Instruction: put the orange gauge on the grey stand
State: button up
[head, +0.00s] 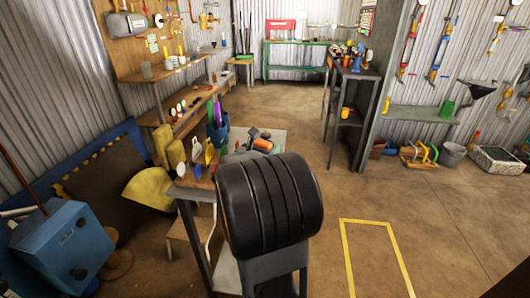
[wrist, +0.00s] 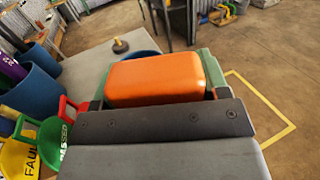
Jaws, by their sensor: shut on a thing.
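The orange gauge (wrist: 155,78) fills the middle of the wrist view, held between the jaws of my gripper (wrist: 160,88). It also shows in the head view (head: 263,145), just beyond my dark arm, over the workbench. My gripper is shut on it; my arm hides most of the gripper in the head view. A small dark grey round base with a short yellowish post (wrist: 120,46) stands on the grey bench top beyond the gauge. It may be the grey stand, but I cannot tell for sure. I cannot tell the gauge's height above the bench.
A blue pot (wrist: 38,88) with purple and green items stands left of the gauge. Yellow FAULT (wrist: 18,158) and green PASSED (wrist: 50,145) tags are close on the left. A blue rim shows just behind the gauge. Open floor with a yellow outline (head: 375,222) lies right of the bench.

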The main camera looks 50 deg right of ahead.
jog(key=shift+f, duration=0.1)
jog(key=o, duration=0.9)
